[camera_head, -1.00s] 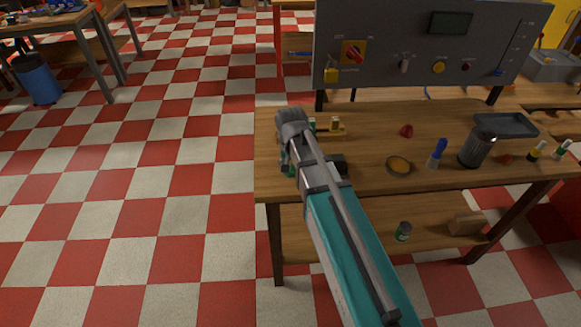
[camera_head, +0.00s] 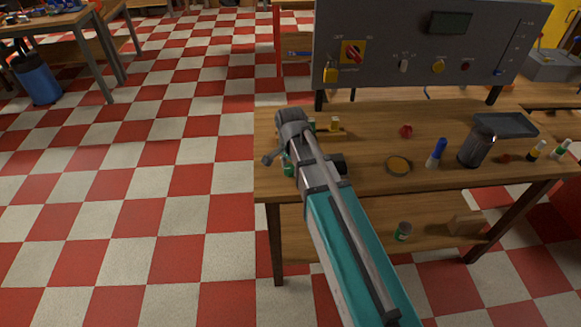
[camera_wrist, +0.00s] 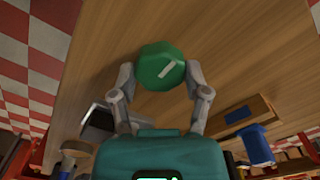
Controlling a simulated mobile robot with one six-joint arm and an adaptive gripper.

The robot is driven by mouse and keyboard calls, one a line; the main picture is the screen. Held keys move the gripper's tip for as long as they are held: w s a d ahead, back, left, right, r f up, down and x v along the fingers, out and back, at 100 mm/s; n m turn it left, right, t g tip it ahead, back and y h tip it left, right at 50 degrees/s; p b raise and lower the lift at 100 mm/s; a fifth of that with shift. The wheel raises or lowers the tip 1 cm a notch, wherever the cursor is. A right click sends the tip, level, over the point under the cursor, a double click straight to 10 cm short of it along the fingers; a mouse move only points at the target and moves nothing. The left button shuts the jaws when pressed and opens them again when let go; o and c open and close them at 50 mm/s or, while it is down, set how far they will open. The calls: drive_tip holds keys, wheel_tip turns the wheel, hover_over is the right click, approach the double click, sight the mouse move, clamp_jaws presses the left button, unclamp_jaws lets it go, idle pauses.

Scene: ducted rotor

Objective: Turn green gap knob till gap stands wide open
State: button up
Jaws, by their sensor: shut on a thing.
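The green gap knob (camera_wrist: 153,62) is in the upper middle of the wrist view, seen from above, with a pale pointer line slanting up to the right. My gripper (camera_wrist: 161,74) has one finger at each side of the knob and is shut on it. In the head view my gripper (camera_head: 277,157) is at the left end of the wooden table (camera_head: 365,125). My wrist and arm hide most of that spot there, and I cannot make out the knob's mark. The gap itself cannot be made out in either view.
A grey control panel (camera_head: 400,65) with a red switch (camera_head: 351,53) stands behind the table. A small yellow piece (camera_head: 335,125), a red knob (camera_head: 406,131), a round dish (camera_head: 399,166), a blue marker (camera_head: 436,153) and a dark canister (camera_head: 477,148) stand to the right.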

idle(0.3)
drive_tip(key=o, duration=1.1)
drive_tip(key=shift+o, duration=0.2)
drive_tip(key=shift+n, duration=0.3)
